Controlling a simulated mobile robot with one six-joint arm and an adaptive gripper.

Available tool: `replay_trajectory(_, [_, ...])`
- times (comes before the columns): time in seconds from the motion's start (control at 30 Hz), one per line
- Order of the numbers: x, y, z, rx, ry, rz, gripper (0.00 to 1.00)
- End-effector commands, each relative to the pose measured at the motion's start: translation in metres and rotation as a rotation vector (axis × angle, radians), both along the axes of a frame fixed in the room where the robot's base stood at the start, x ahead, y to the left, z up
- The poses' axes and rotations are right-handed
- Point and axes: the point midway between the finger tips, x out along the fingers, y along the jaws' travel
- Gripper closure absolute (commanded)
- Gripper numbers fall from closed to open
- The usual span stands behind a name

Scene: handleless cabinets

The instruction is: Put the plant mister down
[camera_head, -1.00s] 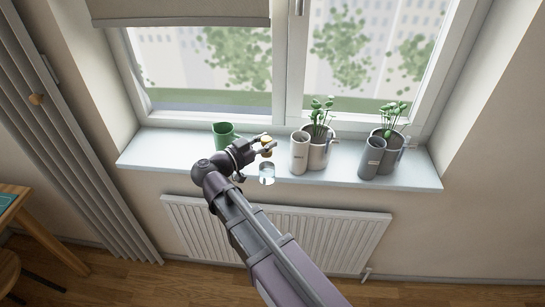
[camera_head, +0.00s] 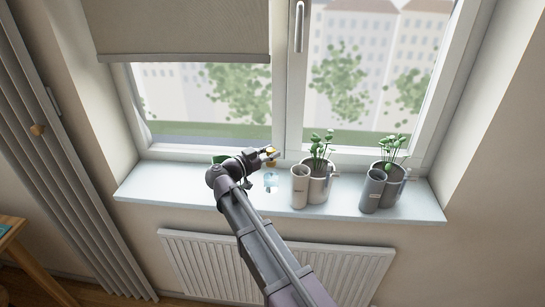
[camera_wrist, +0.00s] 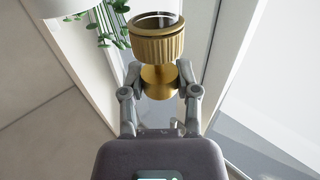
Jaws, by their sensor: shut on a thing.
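The plant mister has a clear glass body (camera_head: 270,180) and a brass top (camera_head: 271,153). In the wrist view its ribbed brass collar (camera_wrist: 157,46) stands above a narrower brass neck. My gripper (camera_head: 268,156) is shut on the mister's brass part, with a finger on each side of it in the wrist view (camera_wrist: 160,83). The glass hangs below my gripper, over the pale window sill (camera_head: 160,185), left of the potted plants. I cannot tell whether its base touches the sill.
A grey cylinder (camera_head: 299,188) and a potted plant (camera_head: 317,186) stand just right of the mister. Another cylinder (camera_head: 372,190) and plant (camera_head: 391,180) stand farther right. A green pot (camera_head: 219,158) is mostly hidden behind my arm. The sill's left end is clear.

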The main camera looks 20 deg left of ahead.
Motion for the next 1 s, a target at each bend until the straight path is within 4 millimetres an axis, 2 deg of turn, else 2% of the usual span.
replay_trajectory(0.13, [0.011, 0.003, -0.001, -0.001, -0.001, -0.001, 1.00])
replay_trajectory(0.57, [0.013, 0.004, -0.001, -0.001, -0.001, 0.000, 1.00])
replay_trajectory(0.67, [0.020, 0.006, -0.002, -0.001, -0.001, 0.000, 1.00])
replay_trajectory(0.83, [0.043, 0.012, -0.004, -0.001, -0.001, 0.000, 1.00])
replay_trajectory(1.0, [0.037, 0.010, -0.026, -0.001, -0.001, 0.002, 1.00])
